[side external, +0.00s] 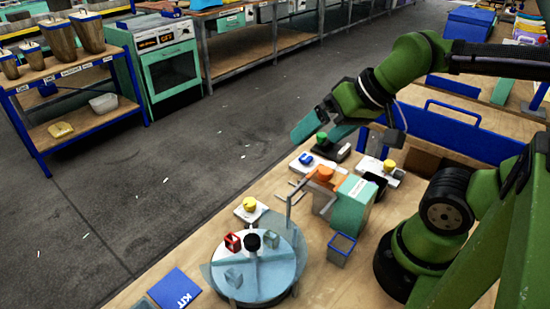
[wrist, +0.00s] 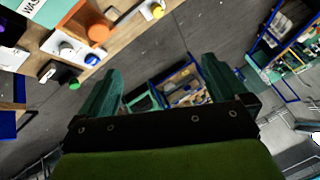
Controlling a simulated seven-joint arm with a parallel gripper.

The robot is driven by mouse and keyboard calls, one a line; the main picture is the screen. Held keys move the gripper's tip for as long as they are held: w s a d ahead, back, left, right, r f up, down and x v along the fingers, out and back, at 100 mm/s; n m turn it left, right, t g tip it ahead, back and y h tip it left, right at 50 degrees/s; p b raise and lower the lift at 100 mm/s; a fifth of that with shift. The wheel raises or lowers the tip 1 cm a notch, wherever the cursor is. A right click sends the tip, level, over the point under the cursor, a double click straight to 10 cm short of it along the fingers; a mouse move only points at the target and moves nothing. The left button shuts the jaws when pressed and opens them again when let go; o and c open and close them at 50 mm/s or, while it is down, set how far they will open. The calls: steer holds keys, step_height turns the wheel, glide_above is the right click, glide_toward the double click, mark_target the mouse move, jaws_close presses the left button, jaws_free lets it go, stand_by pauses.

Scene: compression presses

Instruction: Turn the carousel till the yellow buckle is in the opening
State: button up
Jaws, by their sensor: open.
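The carousel (side external: 255,283) is a round pale disc with upright dividers and a clear guard, at the lower middle of the side view. A black knob (side external: 253,241) stands at its centre. A red open-framed piece (side external: 232,242) sits in a compartment at the back left. Grey-blue pieces show at the front (side external: 234,277) and at the back right (side external: 271,241). I cannot make out a yellow buckle on the carousel. My gripper (side external: 312,126) is raised well behind and above the carousel, apart from it. In the wrist view its fingers (wrist: 161,85) are spread and empty; the carousel is not seen there.
White button bases carry yellow (side external: 249,204), blue (side external: 306,159) and another yellow button (side external: 389,166). A blue-rimmed bin (side external: 341,243) and blue KIT panel (side external: 174,289) are near the carousel.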

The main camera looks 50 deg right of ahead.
steer(key=shift+c, duration=0.3)
steer(key=shift+a+f, duration=0.1)
steer(key=shift+a, duration=0.1)
steer(key=shift+c, duration=1.3)
steer(key=a, duration=0.1)
steer(key=a+n+g, duration=0.1)
steer(key=w+a, duration=0.1)
steer(key=shift+f+n+y, duration=0.3)
steer(key=shift+f+y, duration=0.1)
steer(key=c, duration=0.4)
steer(key=r+m+g+h, duration=0.1)
steer(key=m+g+h, duration=0.2)
steer(key=m+g, duration=0.35)
glide_above(252, 241)
steer(key=shift+c, duration=0.2)
step_height(252, 241, down, 16)
steer(key=shift+f, duration=0.15)
